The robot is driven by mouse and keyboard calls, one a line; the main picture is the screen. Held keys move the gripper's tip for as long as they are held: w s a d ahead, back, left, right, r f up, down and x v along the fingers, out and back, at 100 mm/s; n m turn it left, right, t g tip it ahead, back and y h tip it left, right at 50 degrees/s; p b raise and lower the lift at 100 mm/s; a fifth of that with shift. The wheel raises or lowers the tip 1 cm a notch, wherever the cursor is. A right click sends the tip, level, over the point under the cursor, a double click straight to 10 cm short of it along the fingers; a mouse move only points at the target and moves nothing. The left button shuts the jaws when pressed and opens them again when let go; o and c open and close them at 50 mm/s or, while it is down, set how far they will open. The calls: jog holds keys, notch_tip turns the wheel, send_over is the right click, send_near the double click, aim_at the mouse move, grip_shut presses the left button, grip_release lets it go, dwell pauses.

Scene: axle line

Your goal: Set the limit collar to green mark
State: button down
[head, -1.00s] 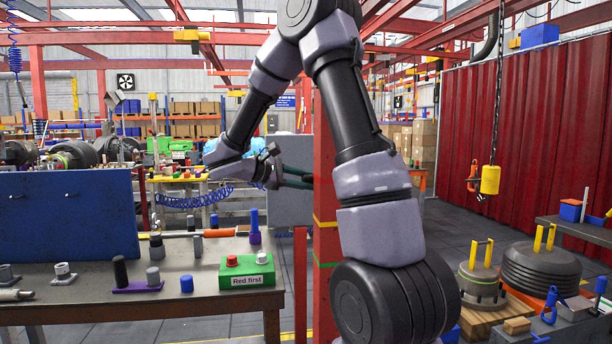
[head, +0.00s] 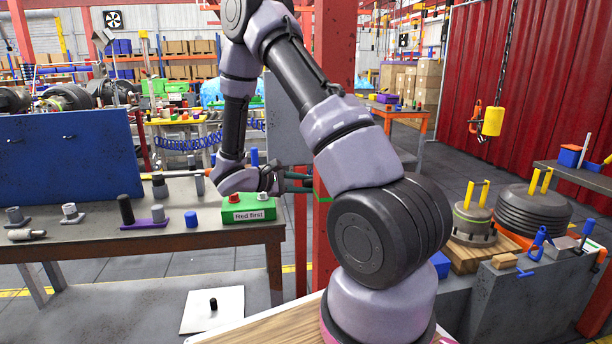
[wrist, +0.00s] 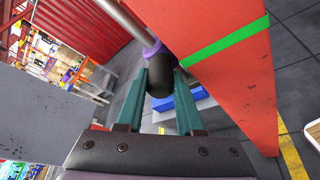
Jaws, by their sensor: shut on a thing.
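The limit collar (wrist: 154,49) shows in the wrist view as a purple ring around a grey rod (wrist: 125,22), with a dark handle (wrist: 159,82) sticking out towards me. My gripper (wrist: 160,84), with green fingers, is shut on that handle. The green mark (wrist: 226,39) is a stripe on the red post (wrist: 225,75), close beside the collar. Whether the collar is exactly level with it I cannot tell. In the head view my gripper (head: 303,182) is at the post's left side, slightly above the green mark (head: 324,199); the collar is hidden there.
A workbench (head: 90,244) on the left carries a green box (head: 247,208) labelled "Red first" and several small parts. A blue panel (head: 65,170) stands on it. A grey block with tools (head: 540,300) is at the right. A yellow hoist block (head: 492,121) hangs at the back right.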

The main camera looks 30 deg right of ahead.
jog(key=c, duration=0.8)
grip_release()
jog(key=v, duration=1.1)
jog(key=s+d+r+m+g+y, duration=0.2)
jog(key=s+r+m+y, duration=0.5)
jog(key=s+r+y, duration=0.35)
jog(key=s+a+r+m+t+y, duration=0.1)
jog(key=s+r+m+t+y, duration=0.1)
jog(key=s+r+t, duration=0.1)
jog(key=s+a+r+m+t+y, duration=0.2)
jog(key=s+r+t, duration=0.1)
jog(key=r, duration=0.2)
jog(key=s+a+r+m+t+y, duration=0.1)
jog(key=s+a+r+t+y, duration=0.1)
jog(key=r, duration=0.3)
jog(key=shift+s+m+t, duration=0.4)
jog(key=shift+s+t, duration=0.05)
jog(key=shift+t, duration=0.15)
